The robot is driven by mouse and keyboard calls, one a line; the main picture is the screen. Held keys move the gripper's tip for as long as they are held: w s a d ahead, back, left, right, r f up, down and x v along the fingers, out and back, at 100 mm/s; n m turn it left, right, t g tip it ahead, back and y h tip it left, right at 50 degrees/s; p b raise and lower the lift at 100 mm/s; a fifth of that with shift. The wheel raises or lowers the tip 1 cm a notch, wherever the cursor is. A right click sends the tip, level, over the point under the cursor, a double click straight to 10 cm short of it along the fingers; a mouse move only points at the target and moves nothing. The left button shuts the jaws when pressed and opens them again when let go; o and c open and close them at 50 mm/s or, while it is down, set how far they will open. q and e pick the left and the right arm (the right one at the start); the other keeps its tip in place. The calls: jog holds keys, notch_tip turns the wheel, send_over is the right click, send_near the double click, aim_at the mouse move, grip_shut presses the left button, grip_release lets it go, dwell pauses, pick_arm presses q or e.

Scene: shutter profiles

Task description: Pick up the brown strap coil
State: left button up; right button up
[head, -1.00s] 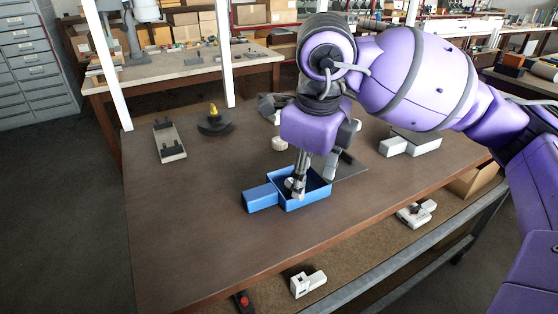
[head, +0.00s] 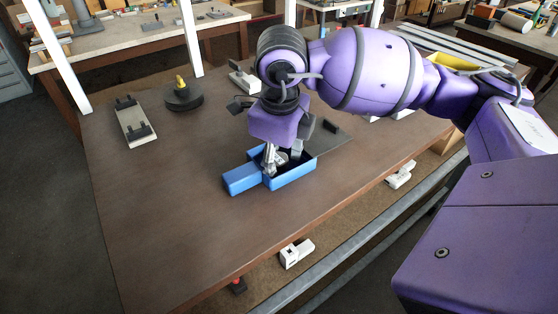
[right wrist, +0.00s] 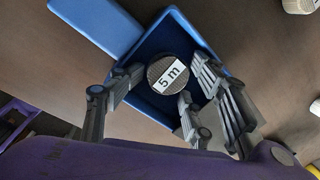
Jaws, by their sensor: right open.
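The brown strap coil (right wrist: 155,66) lies inside a blue open box (right wrist: 178,14) in the right wrist view. It is round, with a white label reading "5 m" on top. The blue box (head: 292,179) stands on the brown table in the head view, where my gripper largely hides its contents. My right gripper (head: 283,162) points down into the box. In the right wrist view its open fingers (right wrist: 164,78) are on both sides of the coil; I cannot tell whether they touch it. My left gripper is not in view.
A blue block-like part (head: 242,179) adjoins the box's left side. A dark flat plate (head: 328,140) lies behind it. A pale plate with dark blocks (head: 135,123) and a dark disc with a yellow knob (head: 183,98) are at the back left. The table's front left is clear.

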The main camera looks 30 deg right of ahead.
jog(key=shift+w+f, duration=0.15)
jog(key=shift+w, duration=0.1)
jog(key=shift+s, duration=0.15)
jog(key=c, duration=0.6)
grip_shut()
jog(key=shift+r, duration=0.2)
